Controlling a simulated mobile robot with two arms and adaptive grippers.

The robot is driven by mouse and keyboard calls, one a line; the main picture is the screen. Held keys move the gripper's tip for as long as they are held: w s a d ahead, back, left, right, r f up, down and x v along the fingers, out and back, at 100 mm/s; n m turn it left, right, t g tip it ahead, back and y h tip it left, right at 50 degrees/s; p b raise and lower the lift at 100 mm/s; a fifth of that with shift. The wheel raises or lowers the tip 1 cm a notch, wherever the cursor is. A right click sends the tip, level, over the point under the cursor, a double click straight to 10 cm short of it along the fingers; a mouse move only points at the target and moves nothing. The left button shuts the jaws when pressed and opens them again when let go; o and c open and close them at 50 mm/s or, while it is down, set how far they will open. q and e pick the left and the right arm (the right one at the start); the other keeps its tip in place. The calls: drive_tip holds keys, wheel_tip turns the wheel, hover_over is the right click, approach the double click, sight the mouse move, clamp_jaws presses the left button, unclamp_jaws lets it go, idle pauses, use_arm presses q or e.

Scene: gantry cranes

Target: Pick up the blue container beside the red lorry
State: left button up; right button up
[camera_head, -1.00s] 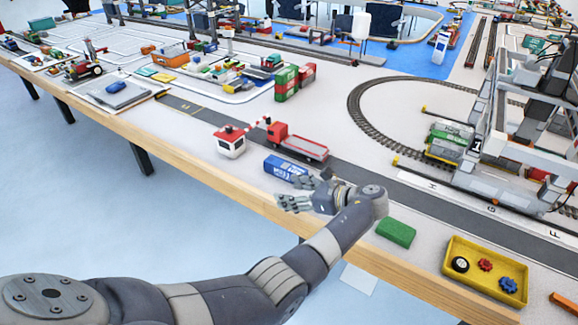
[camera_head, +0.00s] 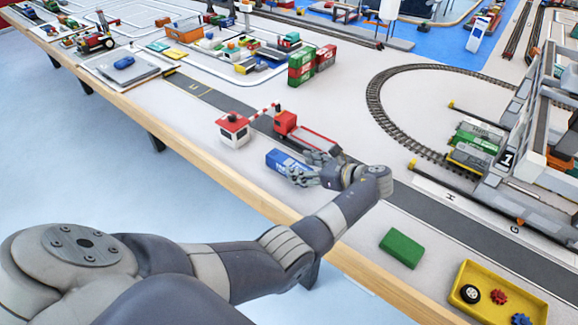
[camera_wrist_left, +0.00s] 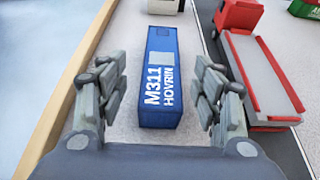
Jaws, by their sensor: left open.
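The blue container (camera_head: 284,162) lies on the table beside the red lorry (camera_head: 306,136), on the near side of it. My left gripper (camera_head: 312,170) is at the container's right end and hides part of it in the head view. In the left wrist view the blue container (camera_wrist_left: 160,78) carries white lettering and lies lengthwise ahead, between the two open fingers of my left gripper (camera_wrist_left: 158,85). My right gripper is not in view.
A red-roofed white booth (camera_head: 234,130) stands left of the lorry. A green block (camera_head: 401,248) and a yellow tray (camera_head: 468,284) lie to the right. The table's wooden edge (camera_head: 180,148) runs close by. A gantry crane (camera_head: 510,150) stands at the right.

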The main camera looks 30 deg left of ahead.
sight(294, 164)
use_arm(q)
drive_tip(key=shift+w+a+f, duration=0.1)
drive_tip(key=shift+a+f, duration=0.05)
drive_tip(key=shift+a, duration=0.15)
drive_tip(key=x, duration=0.4)
drive_tip(key=shift+a, duration=0.2)
drive_tip(key=shift+a+f, duration=0.15)
drive_tip(key=shift+w, duration=0.1)
drive_tip(key=c, duration=1.2)
drive_tip(key=shift+c, duration=0.2)
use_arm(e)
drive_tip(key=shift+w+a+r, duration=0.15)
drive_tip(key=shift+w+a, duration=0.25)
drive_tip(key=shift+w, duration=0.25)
